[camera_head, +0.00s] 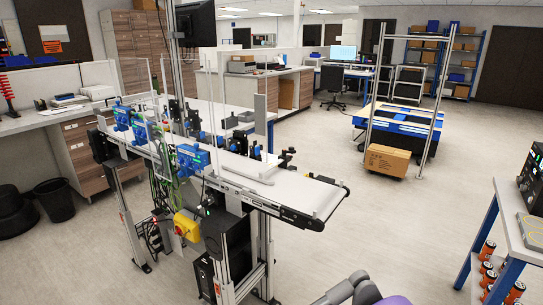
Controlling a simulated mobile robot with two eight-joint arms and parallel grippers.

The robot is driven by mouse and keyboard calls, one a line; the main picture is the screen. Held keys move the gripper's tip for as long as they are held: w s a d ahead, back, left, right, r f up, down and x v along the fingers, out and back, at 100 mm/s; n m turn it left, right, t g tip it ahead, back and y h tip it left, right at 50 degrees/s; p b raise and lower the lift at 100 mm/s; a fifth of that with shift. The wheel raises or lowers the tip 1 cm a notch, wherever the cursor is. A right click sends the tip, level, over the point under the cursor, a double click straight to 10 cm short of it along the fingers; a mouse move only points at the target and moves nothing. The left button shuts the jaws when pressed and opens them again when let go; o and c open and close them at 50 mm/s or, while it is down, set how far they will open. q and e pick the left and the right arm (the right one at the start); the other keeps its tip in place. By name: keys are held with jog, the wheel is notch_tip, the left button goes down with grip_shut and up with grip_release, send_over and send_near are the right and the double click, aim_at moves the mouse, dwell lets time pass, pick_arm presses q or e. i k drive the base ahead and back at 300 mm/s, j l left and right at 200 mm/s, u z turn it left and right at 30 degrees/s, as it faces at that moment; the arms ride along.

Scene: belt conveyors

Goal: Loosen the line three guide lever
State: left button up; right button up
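A belt conveyor (318,196) on a metal frame runs from the left toward the middle of the view. Several small black levers or clamps stand along it, among them a black fitting (286,157) near its right end. Blue devices, one of them a blue unit (192,160), are mounted on its near side. I cannot tell which fitting is the line three guide lever; no label is readable. Neither of my grippers is in view. A grey and purple part at the bottom edge appears to be my own arm, cut off by the frame.
A yellow box (187,227) hangs under the conveyor, and a black bin (54,201) stands left. A blue-framed bench (505,235) is at right. A cardboard box (387,160) sits by a blue cart (403,118). The floor between conveyor and bench is clear.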

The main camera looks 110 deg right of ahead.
aim_at(284, 152)
jog(key=z, duration=0.35)
jog(key=i+j+z, duration=0.1)
jog(key=z, duration=0.25)
jog(key=j+z, duration=0.15)
jog(key=z, duration=2)
